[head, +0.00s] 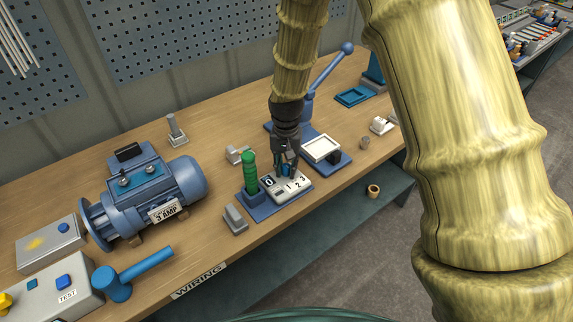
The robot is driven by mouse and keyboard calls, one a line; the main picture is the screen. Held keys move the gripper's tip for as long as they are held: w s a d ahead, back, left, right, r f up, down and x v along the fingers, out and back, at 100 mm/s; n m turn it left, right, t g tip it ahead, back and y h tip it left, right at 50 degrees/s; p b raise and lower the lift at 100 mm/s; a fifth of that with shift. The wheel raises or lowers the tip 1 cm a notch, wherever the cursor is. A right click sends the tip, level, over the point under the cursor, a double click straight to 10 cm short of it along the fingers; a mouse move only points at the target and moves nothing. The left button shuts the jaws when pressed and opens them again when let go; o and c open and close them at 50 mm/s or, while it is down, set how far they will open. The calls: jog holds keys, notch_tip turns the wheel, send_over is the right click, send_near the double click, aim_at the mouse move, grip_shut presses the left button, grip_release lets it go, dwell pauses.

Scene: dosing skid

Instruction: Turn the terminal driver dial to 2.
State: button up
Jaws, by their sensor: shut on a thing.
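The terminal driver (265,206) stands on the wooden bench, with a green upright handle (250,172) at its left and a pale panel (299,191) marked 1, 2, 3 and a further mark at the left. My gripper (287,172) points down over this panel, its fingers shut on a small blue dial (287,170) at the panel's back part. The fingers hide most of the dial, so I cannot tell which number it points to.
A blue motor (150,195) labelled 3 AMP lies to the left, and a blue mallet (130,275) is near the front edge. A lever press base with a white tray (320,149) stands close on the right. Small grey blocks (235,218) sit nearby.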

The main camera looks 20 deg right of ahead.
aim_at(287, 166)
jog(key=shift+w, duration=0.1)
dwell(0.4)
jog(key=o, duration=1)
jog(key=shift+o, duration=0.2)
notch_tip(287, 166, up, 12)
